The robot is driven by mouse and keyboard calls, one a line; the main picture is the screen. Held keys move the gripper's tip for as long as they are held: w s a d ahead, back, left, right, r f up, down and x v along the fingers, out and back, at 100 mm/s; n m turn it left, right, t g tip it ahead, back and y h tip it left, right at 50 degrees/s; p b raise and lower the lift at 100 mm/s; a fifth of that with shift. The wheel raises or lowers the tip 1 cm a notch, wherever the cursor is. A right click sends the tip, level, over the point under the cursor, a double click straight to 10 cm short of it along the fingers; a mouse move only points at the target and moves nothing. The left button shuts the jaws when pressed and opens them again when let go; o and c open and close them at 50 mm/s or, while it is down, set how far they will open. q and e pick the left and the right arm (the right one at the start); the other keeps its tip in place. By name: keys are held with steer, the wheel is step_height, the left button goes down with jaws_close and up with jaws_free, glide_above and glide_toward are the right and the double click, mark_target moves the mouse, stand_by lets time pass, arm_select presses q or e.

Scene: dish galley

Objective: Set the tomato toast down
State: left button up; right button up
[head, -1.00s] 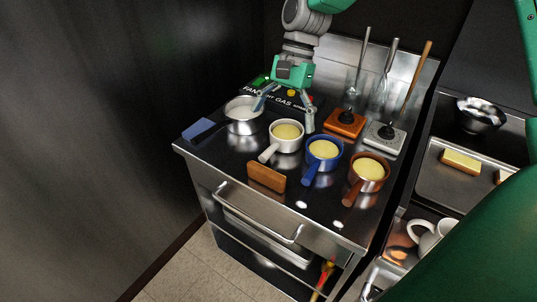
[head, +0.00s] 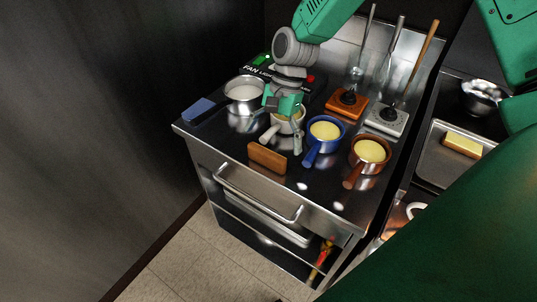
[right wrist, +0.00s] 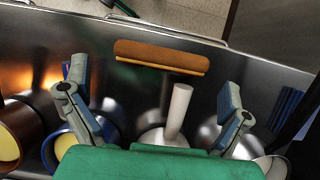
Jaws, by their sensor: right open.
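A brown slab (head: 267,158), which I take for the toast, stands upright on its long edge near the front of the steel counter (head: 236,158). No tomato shows in the head view. In the right wrist view the slab (right wrist: 158,52) has a thin orange strip along the side toward the gripper. My right gripper (head: 283,124) is open over the white pan (head: 292,126), behind the slab and apart from it. In the right wrist view its fingers (right wrist: 153,80) are spread, with the pan's white handle (right wrist: 178,112) between them. My left gripper is not in view.
A steel pan (head: 245,92) and a blue block (head: 199,108) are to the left. A blue pan (head: 324,133) and a brown pan (head: 369,153) stand to the right. Orange (head: 347,103) and white (head: 387,119) holders are behind them. Bare counter lies right of the slab.

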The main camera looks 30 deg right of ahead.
mark_target(268, 149)
steer(key=shift+x, duration=1.05)
steer(key=shift+a+f, duration=0.15)
steer(key=shift+a, duration=0.45)
steer(key=shift+d, duration=0.1)
steer(key=c, duration=1)
steer(key=shift+d, duration=0.2)
steer(key=shift+r, duration=0.3)
step_height(268, 149, up, 10)
steer(key=shift+a+f, duration=0.1)
steer(key=shift+f, duration=0.1)
